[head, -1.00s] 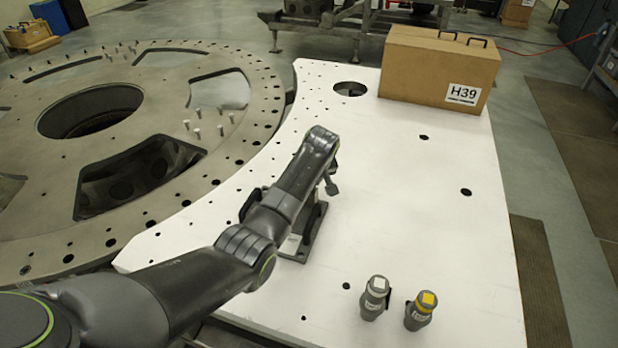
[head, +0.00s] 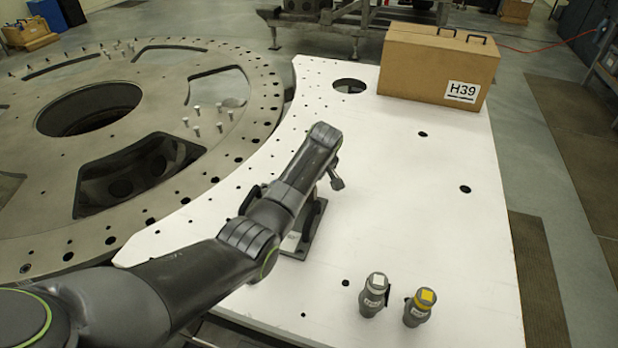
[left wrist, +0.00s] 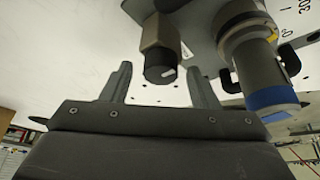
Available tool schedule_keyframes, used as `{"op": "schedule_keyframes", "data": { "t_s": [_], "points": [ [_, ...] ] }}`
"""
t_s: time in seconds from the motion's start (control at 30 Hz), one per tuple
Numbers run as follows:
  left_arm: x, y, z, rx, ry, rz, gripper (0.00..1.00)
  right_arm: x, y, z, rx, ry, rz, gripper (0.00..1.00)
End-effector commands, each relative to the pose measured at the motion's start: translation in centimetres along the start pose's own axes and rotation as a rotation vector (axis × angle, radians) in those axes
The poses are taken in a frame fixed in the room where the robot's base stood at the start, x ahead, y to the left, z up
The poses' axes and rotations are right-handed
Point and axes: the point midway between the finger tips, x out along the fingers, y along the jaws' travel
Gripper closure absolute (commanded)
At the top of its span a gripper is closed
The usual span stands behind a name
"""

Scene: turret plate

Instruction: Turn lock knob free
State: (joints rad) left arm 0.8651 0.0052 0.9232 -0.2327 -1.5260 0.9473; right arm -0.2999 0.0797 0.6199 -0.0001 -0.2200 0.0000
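In the left wrist view my left gripper (left wrist: 160,72) is open, with its two fingers wide apart. A dark round knob (left wrist: 158,73) with a white mark sits on a tan block (left wrist: 160,33) between the fingertips, with a visible gap on each side. A grey cylinder with a blue ring (left wrist: 271,101) stands to the right, beside a plate with degree marks (left wrist: 293,18). In the head view my left arm covers most of a dark fixture (head: 314,228) on the white plate; the knob and fingertips are hidden there. My right gripper is not in view.
The white plate (head: 420,220) is mostly clear right of the fixture. Two grey cylindrical tools, one white-topped (head: 374,298) and one yellow-topped (head: 418,312), stand near its front. A cardboard box (head: 425,65) is at the back. A large metal ring (head: 215,155) lies left.

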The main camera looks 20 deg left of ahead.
Motion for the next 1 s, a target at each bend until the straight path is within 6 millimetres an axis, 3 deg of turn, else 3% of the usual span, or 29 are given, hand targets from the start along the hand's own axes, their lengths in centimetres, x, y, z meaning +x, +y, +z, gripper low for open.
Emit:
{"op": "schedule_keyframes", "data": {
  "t_s": [0.3,0.47,0.77,0.97,1.0],
  "points": [
    [0.0,0.0,0.1,0.001,-0.001,-0.001,0.44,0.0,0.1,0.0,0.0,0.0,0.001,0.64],
    [-1.1,0.1,0.0,0.001,0.0,0.002,0.44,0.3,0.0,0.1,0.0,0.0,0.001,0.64],
    [-6.4,0.1,0.1,0.001,0.002,0.005,0.44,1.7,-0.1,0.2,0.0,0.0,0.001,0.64],
    [-11.3,0.1,0.1,0.001,0.004,0.006,0.44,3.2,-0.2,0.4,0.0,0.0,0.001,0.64],
    [-12.8,0.1,-0.1,0.001,0.002,0.005,0.44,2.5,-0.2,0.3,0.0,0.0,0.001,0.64]
  ]
}}
